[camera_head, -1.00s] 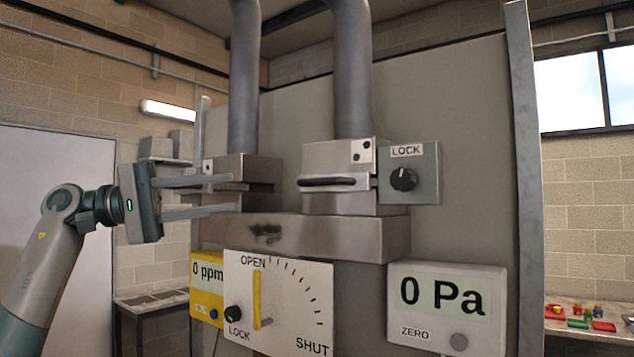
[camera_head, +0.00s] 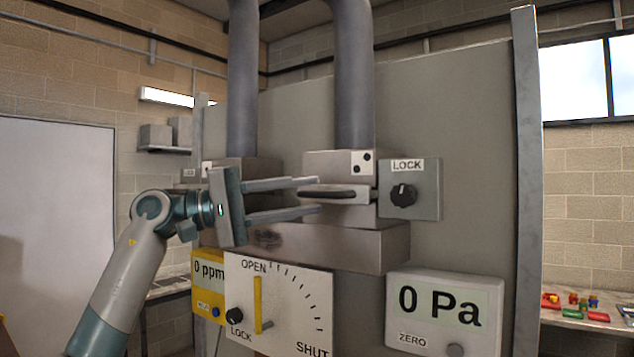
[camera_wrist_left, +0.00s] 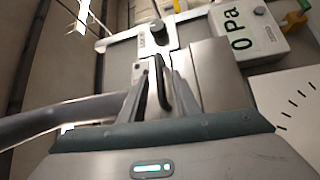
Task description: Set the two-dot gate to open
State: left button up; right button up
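The two-dot gate (camera_head: 335,165) is the right-hand metal box under a pipe, with a white two-dot tag (camera_head: 362,162). Its dark bar handle (camera_head: 327,193) sticks out of the front, and a dark bar (camera_wrist_left: 163,88) also shows in the left wrist view. A LOCK panel with a black knob (camera_head: 403,195) adjoins the gate on the right. My left gripper (camera_head: 318,196) is open, its fingertips above and below the handle's left end. In the left wrist view the bar lies between the fingers, with no clear grip. My right gripper is out of view.
Another gate box (camera_head: 238,172) stands to the left, partly behind my left gripper. Below are an OPEN/SHUT dial board (camera_head: 290,305) with a yellow pointer, a yellow 0 ppm meter (camera_head: 207,285) and a 0 Pa meter (camera_head: 440,310). A metal post (camera_head: 527,150) edges the panel.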

aim_at(341, 193)
pick_arm(q)
jog(key=shift+w+d+r+p, duration=0.15)
jog(key=shift+d+p, duration=0.1)
jog(key=shift+d, duration=0.5)
jog(key=shift+w+d+r+p, duration=0.1)
jog(key=shift+d+p, duration=0.1)
jog(key=shift+d, duration=0.5)
jog(key=shift+c, duration=0.9)
grip_shut()
jog(key=shift+f, duration=0.1)
